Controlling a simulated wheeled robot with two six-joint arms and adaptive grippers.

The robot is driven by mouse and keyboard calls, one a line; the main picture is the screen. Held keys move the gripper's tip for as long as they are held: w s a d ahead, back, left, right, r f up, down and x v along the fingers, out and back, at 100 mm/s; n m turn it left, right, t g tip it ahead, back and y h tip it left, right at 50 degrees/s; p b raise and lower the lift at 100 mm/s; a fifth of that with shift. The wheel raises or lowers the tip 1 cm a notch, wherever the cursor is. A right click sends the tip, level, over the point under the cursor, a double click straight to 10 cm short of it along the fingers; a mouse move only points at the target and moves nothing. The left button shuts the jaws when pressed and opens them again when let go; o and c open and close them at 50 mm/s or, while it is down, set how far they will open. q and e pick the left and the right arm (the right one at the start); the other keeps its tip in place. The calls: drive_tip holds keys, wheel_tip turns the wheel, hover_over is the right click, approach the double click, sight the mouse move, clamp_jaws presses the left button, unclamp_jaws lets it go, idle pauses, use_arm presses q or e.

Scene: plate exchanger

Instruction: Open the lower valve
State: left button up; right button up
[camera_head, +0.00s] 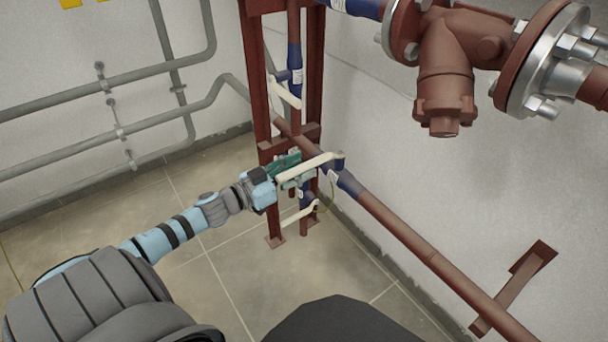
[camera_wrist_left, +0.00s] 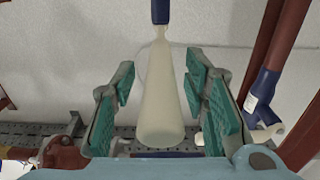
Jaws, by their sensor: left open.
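A long cream valve handle (camera_head: 308,167) sticks out to the left from a blue valve body (camera_head: 338,164) on the brown pipe. My left gripper (camera_head: 284,170) is at this handle, open, with green pads. In the left wrist view the handle (camera_wrist_left: 162,100) lies between the two open fingers (camera_wrist_left: 160,105), with gaps on both sides. Its blue valve end (camera_wrist_left: 160,12) is at the top of that view. Another cream handle (camera_head: 299,213) is lower on the frame, below the gripper. A third cream handle (camera_head: 286,93) is higher up. My right gripper is not in view.
A brown upright frame (camera_head: 256,90) stands close behind the gripper, by the wall. A brown pipe (camera_head: 420,245) runs down to the right. A large flanged pipe (camera_head: 445,65) hangs at upper right. Grey pipes (camera_head: 80,80) line the left wall. The tiled floor (camera_head: 190,275) is clear.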

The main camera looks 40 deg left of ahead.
use_arm(q)
drive_tip(key=shift+w+d+r, duration=0.15)
drive_tip(key=shift+w+d, duration=0.05)
drive_tip(key=shift+w, duration=0.45)
drive_tip(key=shift+c, duration=0.2)
clamp_jaws()
